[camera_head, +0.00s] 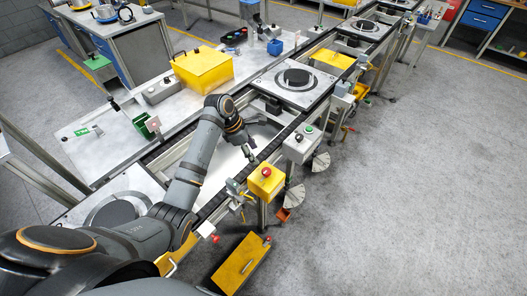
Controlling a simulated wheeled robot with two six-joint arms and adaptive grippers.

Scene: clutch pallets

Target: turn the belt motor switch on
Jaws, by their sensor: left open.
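My left arm reaches in from the lower left, and its gripper (249,151) is open and empty. It hangs over the conveyor frame, to the left of a grey control box (299,150) and apart from it. A yellow box (267,183) with a red mushroom button (266,171) stands nearer, below the gripper in the picture. I cannot tell for sure which control is the belt motor switch, or its state. My right gripper is out of the picture.
The conveyor (322,83) runs from lower left to upper right. A pallet (270,87) with a dark disc (294,77) sits on it beyond the gripper. The floor at right is clear.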

